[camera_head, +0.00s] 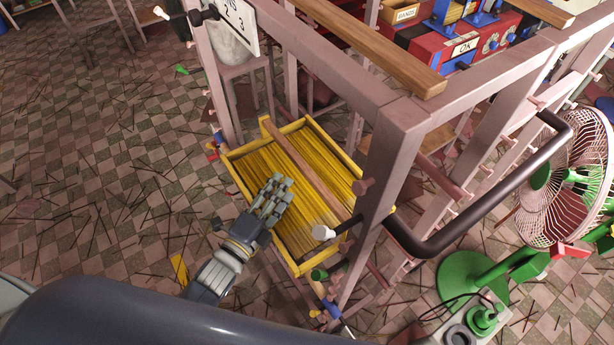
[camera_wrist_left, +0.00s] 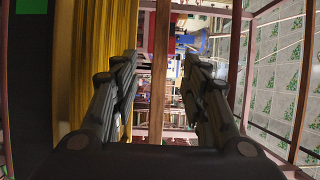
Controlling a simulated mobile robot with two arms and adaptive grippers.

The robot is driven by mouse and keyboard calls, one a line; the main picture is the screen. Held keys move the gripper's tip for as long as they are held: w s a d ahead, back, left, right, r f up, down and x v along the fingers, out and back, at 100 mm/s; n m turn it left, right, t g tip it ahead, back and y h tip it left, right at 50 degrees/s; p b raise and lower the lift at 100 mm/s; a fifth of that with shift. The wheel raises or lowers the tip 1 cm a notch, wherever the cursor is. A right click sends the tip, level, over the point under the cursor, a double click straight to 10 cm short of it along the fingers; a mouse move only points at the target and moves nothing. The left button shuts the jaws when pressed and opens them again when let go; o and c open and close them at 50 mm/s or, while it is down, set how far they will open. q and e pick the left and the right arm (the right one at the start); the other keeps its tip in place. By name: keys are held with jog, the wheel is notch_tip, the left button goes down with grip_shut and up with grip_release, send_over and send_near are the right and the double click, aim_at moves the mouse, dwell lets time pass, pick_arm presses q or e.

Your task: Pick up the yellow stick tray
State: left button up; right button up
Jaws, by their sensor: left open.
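The yellow stick tray (camera_head: 238,184) is a shallow yellow frame full of thin yellow sticks, with a wooden bar (camera_head: 297,158) running along its middle. It sits within a pinkish metal rack. My left gripper (camera_head: 277,188) is over the left part of the tray in the head view, hiding some sticks. In the left wrist view its two fingers (camera_wrist_left: 160,78) are spread apart, with a wooden bar (camera_wrist_left: 160,50) showing between them and yellow sticks (camera_wrist_left: 107,35) to the left. I cannot tell whether the fingers touch the tray. My right gripper is not in view.
The rack's thick post (camera_head: 390,165) and dark curved pipe (camera_head: 480,220) stand right of the tray. A green fan (camera_head: 475,280) is at the right. A red machine (camera_head: 460,45) stands behind. The checkered floor (camera_head: 110,190) at left has scattered sticks.

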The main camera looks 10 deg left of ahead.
aim_at(299, 169)
pick_arm(q)
jog(key=x, duration=0.3)
jog(key=shift+d+r, duration=0.1)
jog(key=shift+r, duration=0.05)
jog(key=shift+w+d, duration=0.1)
jog(key=shift+w, duration=0.15)
jog(key=p+x, duration=0.1)
jog(key=x, duration=0.3)
jog(key=shift+w+d, duration=0.35)
jog(key=shift+w, duration=0.15)
grip_shut()
jog(key=shift+w, duration=0.1)
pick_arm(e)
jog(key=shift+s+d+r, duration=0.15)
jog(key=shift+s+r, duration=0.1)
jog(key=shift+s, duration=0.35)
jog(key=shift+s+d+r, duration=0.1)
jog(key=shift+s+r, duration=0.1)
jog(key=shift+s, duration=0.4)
